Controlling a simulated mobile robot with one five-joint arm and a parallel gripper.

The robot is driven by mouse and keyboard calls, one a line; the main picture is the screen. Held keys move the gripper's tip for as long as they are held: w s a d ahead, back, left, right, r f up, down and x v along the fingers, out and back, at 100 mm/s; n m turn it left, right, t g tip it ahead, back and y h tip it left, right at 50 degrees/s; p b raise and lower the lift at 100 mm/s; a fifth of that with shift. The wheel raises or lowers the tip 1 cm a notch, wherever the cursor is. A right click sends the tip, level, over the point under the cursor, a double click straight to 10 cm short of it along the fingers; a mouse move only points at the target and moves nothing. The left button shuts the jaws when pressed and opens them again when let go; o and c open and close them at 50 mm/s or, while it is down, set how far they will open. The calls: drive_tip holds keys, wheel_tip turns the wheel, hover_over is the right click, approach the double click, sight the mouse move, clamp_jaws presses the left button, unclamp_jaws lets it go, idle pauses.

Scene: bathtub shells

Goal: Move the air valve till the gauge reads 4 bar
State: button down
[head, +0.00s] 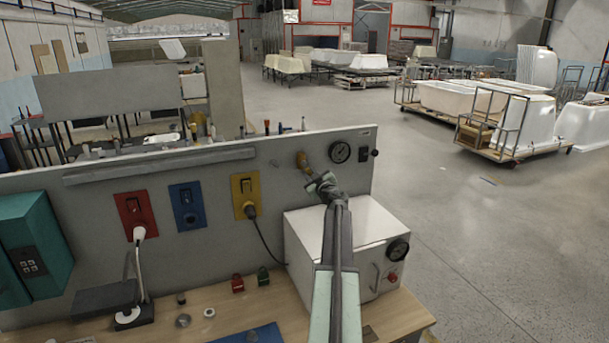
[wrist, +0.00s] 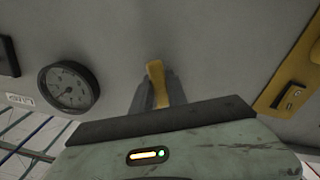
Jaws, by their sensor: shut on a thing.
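The air valve's yellow lever (head: 302,160) sticks out from the grey back panel, left of the round black-rimmed gauge (head: 340,152). My gripper (head: 316,180) reaches up to the lever from the front and hides part of it. In the wrist view the yellow lever (wrist: 156,80) stands between the two dark fingers, which are shut on it. The gauge (wrist: 69,87) shows at the left of the wrist view, its image turned over. Its dial is too small and dim in both views for me to read the needle.
A white box (head: 350,230) with its own dial (head: 398,250) stands on the wooden bench below. Red (head: 136,214), blue (head: 187,205) and yellow (head: 246,195) plates are on the panel to the left.

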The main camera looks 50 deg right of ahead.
drive_tip(key=shift+a, duration=0.1)
drive_tip(key=c, duration=1.3)
unclamp_jaws()
drive_tip(key=shift+s, duration=0.1)
drive_tip(key=v, duration=0.7)
drive_tip(key=shift+s+a, duration=0.15)
drive_tip(key=shift+s, duration=0.15)
